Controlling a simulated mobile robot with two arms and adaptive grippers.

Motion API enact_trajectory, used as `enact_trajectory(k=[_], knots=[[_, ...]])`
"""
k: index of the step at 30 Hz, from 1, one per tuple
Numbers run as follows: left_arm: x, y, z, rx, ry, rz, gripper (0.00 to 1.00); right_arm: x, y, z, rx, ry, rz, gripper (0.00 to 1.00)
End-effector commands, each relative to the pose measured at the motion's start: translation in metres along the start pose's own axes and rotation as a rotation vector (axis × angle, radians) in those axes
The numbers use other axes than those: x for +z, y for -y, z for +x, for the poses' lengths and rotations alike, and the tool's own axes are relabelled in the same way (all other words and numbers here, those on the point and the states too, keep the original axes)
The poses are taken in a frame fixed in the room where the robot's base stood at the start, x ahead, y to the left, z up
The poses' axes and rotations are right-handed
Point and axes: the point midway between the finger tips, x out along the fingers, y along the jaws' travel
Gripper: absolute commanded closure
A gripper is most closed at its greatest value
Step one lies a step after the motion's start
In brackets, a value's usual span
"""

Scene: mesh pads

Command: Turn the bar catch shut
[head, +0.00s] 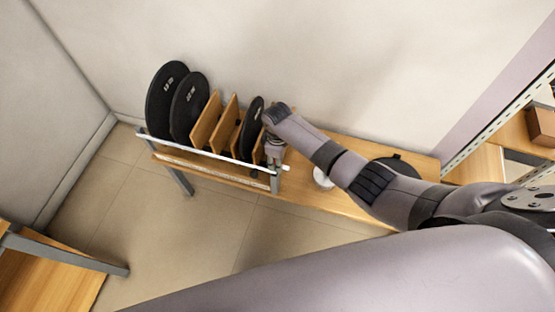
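A wooden rack holds weight plates behind a long silver bar (205,152). The bar runs along the rack's front, from the left end to an upright metal post (275,182) at the right end. A small white piece (285,168), which looks like the bar catch, sticks out to the right at the post. My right gripper (273,158) points down just above and behind that end of the bar, close to the catch. Its fingers are small and partly hidden, so I cannot tell whether they touch it or are open. My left gripper is not in view.
Black plates (166,100) and wooden dividers (206,120) stand upright in the rack. A white round thing (322,178) and a black round thing (402,166) are on the wooden bench (350,205) to the right. Shelving stands at far right.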

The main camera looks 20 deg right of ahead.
Motion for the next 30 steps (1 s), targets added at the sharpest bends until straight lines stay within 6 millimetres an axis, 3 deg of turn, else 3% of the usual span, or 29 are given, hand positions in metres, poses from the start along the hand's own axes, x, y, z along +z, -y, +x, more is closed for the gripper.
enact_trajectory(k=[7,20,30], knots=[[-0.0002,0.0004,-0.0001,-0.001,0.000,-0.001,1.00,0.0000,0.0001,0.0002,0.000,0.000,0.000,0.71],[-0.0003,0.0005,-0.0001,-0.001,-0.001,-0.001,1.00,0.0001,0.0002,0.0001,-0.001,0.001,0.000,1.00],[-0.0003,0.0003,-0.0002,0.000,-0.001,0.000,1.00,0.0003,0.0004,0.0001,-0.001,0.001,0.001,1.00]])
